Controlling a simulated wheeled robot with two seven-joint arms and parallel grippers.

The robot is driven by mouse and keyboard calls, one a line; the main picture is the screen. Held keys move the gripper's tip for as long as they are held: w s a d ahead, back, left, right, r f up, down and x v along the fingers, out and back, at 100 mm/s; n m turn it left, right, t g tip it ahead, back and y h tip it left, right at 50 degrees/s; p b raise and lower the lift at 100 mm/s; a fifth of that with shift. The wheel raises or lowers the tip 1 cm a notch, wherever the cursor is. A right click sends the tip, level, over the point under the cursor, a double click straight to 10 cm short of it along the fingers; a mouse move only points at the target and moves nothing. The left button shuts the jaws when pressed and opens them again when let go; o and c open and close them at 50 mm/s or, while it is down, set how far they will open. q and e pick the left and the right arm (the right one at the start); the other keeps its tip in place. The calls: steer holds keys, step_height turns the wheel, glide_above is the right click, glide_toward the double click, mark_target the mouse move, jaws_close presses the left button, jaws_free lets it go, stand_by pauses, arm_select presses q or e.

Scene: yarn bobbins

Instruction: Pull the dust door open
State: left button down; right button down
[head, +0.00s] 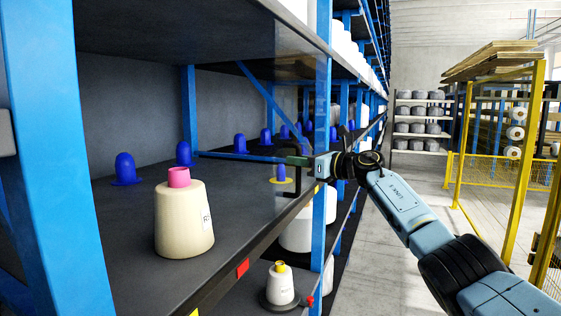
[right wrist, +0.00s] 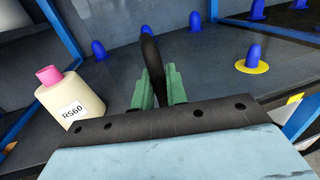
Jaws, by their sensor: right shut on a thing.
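The dust door (head: 300,62) appears as a faint see-through pane at the front of the shelf bay in the head view; its full outline is hard to make out. My right gripper (head: 300,162) is at the shelf front beside the blue upright. In the right wrist view its green fingers (right wrist: 158,88) are shut on a dark, upright, curved bar, which looks like the door handle (right wrist: 151,55). My left gripper is not in view.
A cream bobbin (head: 184,222) with a pink top stands on the shelf (head: 120,275), left of the gripper; its label reads RS60 in the wrist view. Several blue pegs (head: 125,168) stand behind. A blue upright (head: 322,120) is close to the gripper. The aisle floor (head: 400,220) is clear.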

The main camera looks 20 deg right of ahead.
steer(key=shift+w+d, duration=0.25)
steer(key=c, duration=1.5)
jaws_free()
steer(key=b+v, duration=0.3)
steer(key=v, duration=1)
steer(key=shift+s+d, duration=0.15)
steer(key=shift+s, duration=0.05)
